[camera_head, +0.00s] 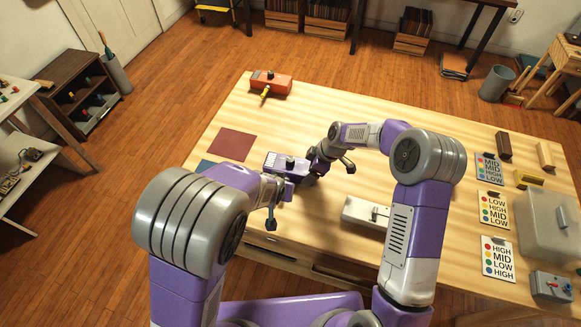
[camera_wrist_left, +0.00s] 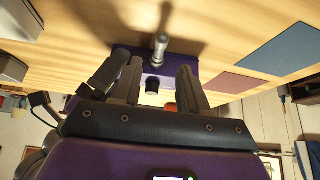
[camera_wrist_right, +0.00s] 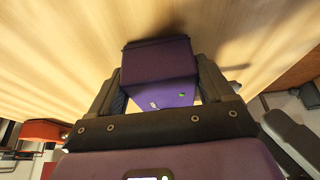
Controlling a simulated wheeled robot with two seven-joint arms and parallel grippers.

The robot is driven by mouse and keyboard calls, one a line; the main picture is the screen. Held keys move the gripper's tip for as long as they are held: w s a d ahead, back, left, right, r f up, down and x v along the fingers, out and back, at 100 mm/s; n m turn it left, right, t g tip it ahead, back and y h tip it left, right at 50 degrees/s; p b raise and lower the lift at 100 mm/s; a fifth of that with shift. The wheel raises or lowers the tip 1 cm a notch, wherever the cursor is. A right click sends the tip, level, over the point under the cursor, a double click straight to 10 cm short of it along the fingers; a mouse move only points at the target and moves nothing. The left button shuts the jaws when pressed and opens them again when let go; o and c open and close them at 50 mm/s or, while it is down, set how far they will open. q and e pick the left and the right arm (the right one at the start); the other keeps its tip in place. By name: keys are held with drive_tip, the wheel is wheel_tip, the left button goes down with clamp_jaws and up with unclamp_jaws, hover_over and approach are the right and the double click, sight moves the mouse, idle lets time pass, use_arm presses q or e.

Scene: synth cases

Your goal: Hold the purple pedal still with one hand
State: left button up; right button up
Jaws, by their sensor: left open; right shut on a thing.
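The purple pedal (camera_head: 283,161), a small box with a black knob on top, stands on the wooden table near its front left part. My right gripper (camera_head: 312,168) is shut on the pedal from its right side. In the right wrist view the purple pedal (camera_wrist_right: 160,72) sits between both fingers. My left gripper (camera_head: 277,200) is open, just in front of the pedal and apart from it as far as I can tell. In the left wrist view the purple pedal (camera_wrist_left: 205,72) shows beyond the open fingers, with a silver plug-like part (camera_wrist_left: 160,46) and a black knob.
An orange pedal (camera_head: 270,80) with a yellow plug stands at the back left. A dark red mat (camera_head: 231,143) and a blue mat (camera_head: 204,166) lie left. A white pedal (camera_head: 360,212) is right of my grippers. Label cards (camera_head: 494,210) and a clear box (camera_head: 548,225) are far right.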

use_arm(q)
drive_tip(key=shift+x, duration=3.5)
drive_tip(key=shift+a, duration=0.1)
clamp_jaws()
drive_tip(key=shift+s, duration=0.15)
drive_tip(key=shift+s+a, duration=0.3)
drive_tip(key=shift+s, duration=0.5)
drive_tip(key=shift+s+a, duration=0.3)
drive_tip(key=shift+s, duration=0.55)
drive_tip(key=shift+s+a, duration=0.1)
drive_tip(key=shift+s, duration=0.05)
